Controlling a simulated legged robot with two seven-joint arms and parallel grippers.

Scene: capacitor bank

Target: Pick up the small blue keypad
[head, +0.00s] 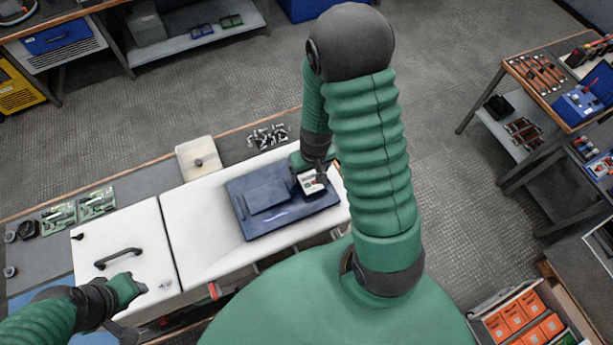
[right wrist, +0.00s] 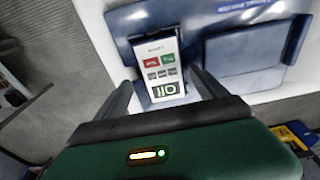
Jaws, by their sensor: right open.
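The small keypad (head: 312,184) lies on the right part of a dark blue panel (head: 238,207) on the white cabinet. In the right wrist view the keypad (right wrist: 160,66) shows a pale face with red and green buttons, small grey keys and a dark display; its sides are hidden. My right gripper (head: 314,172) is over it, partly hidden by its own arm. In the right wrist view its open fingers (right wrist: 164,88) stand on either side of the keypad's lower end, apparently without gripping it. My left gripper (head: 138,290) is by the white door; its jaws are unclear.
The white cabinet door (head: 145,233) has a black handle (head: 118,257). A beige box (head: 198,160) and loose metal parts (head: 268,136) lie behind the panel. Green circuit boards (head: 97,203) lie at left. A tool cart stands at right, with clear floor between.

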